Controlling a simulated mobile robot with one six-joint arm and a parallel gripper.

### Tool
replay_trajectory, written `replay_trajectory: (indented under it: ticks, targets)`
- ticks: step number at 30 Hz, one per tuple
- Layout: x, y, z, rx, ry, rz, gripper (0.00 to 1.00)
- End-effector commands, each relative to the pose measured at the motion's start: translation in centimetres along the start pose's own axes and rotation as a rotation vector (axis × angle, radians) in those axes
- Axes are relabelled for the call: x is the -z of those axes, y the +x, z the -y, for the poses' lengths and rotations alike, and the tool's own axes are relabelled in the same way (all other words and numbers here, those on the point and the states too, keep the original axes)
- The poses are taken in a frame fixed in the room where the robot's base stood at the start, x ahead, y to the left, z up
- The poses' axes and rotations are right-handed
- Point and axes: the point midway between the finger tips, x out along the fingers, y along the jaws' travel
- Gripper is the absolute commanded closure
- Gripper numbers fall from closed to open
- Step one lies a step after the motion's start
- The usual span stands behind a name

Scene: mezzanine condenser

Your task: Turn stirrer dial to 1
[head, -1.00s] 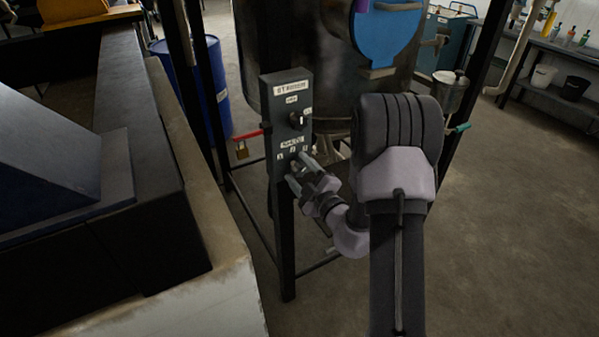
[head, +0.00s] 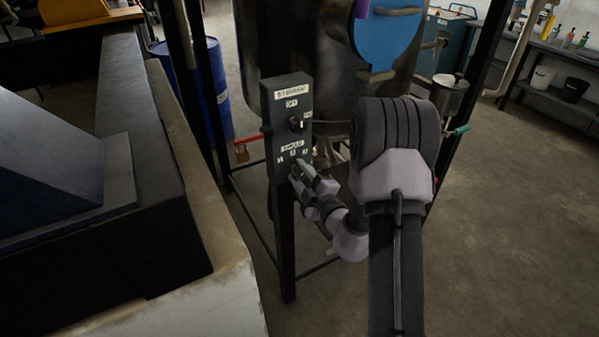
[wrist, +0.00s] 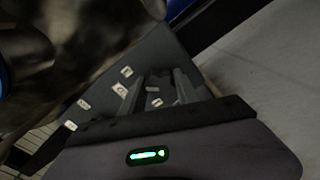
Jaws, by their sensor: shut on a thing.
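A dark stirrer control panel (head: 289,112) stands upright on a black post, left of my arm in the head view. Its upper part carries a dark knob (head: 295,123) with small white labels around it. A second label plate (head: 291,147) with a row of small number tags sits lower down. My gripper (head: 296,170) is at the panel's lower end, shut on the lower dial, which its fingers mostly hide. In the wrist view the two fingers (wrist: 160,88) reach to the panel face (wrist: 155,52), with white tags beside them. I cannot read the dial's setting.
A large metal vessel (head: 310,60) stands behind the panel in a black frame. A red handle with a brass padlock (head: 241,153) is left of the panel, a blue drum (head: 213,90) behind it. A pale-edged bench (head: 215,235) fills the left. Floor at right is open.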

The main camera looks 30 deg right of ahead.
Motion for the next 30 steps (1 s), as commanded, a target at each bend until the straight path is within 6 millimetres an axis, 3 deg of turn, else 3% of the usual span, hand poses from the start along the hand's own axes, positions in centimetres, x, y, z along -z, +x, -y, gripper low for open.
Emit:
replay_trajectory:
  ticks: [30]
  targets:
    - [-0.05, -0.02, 0.11, 0.001, -0.954, 0.000, 1.00]
